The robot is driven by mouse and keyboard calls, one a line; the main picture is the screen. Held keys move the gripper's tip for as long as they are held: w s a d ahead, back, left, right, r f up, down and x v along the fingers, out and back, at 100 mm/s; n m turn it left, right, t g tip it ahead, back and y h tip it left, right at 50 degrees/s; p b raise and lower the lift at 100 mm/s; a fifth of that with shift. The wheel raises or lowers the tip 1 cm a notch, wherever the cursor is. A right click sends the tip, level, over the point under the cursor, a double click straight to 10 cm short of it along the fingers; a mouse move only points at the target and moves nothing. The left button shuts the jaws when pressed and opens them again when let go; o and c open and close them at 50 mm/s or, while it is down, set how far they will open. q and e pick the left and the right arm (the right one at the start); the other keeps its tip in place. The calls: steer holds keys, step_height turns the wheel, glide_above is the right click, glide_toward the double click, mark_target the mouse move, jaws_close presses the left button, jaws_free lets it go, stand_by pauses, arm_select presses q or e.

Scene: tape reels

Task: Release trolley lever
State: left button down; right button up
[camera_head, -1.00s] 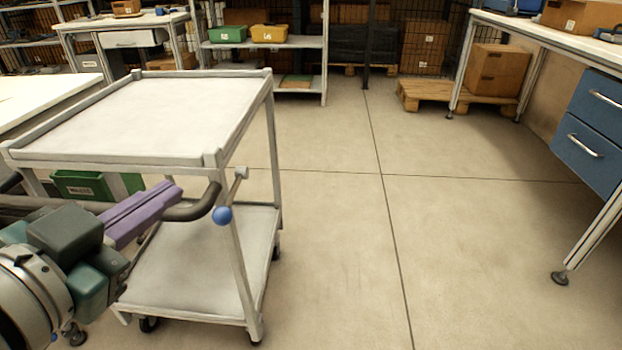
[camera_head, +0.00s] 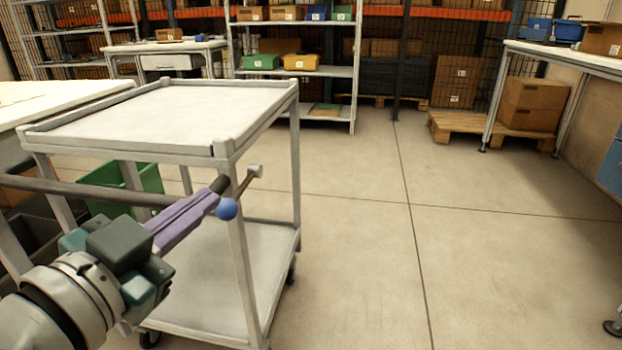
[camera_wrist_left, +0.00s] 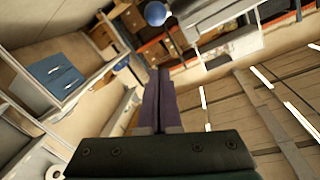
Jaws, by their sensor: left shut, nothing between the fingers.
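The trolley (camera_head: 150,112) is a pale two-shelf cart with a dark push handle (camera_head: 80,191) on its near side. Its lever (camera_head: 244,183) is a thin rod at the near right post, slanting down to a blue ball knob (camera_head: 227,209). The knob also shows at the top of the left wrist view (camera_wrist_left: 156,13). My left gripper (camera_head: 214,192) has purple fingers, shut and empty. Their tips are just left of and slightly above the knob; I cannot tell whether they touch. They hide part of the handle. My right gripper is not in view.
A green bin (camera_head: 120,185) is behind the handle. A white table (camera_head: 50,100) stands left of the trolley. Shelving (camera_head: 318,70) stands at the back, and a pallet with cartons (camera_head: 470,122) at the back right. The floor (camera_head: 350,220) right of the trolley is clear.

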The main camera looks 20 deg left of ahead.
mark_target(226, 200)
arm_select(q)
steer(key=w+b, duration=0.3)
steer(key=w, duration=0.6)
steer(key=f, duration=0.1)
steer(key=s+a+f+b, duration=0.1)
steer(key=s+a+f, duration=0.1)
steer(key=f, duration=0.1)
steer(key=shift+a+b, duration=0.15)
steer(key=shift+b, duration=0.15)
steer(key=shift+w, duration=0.1)
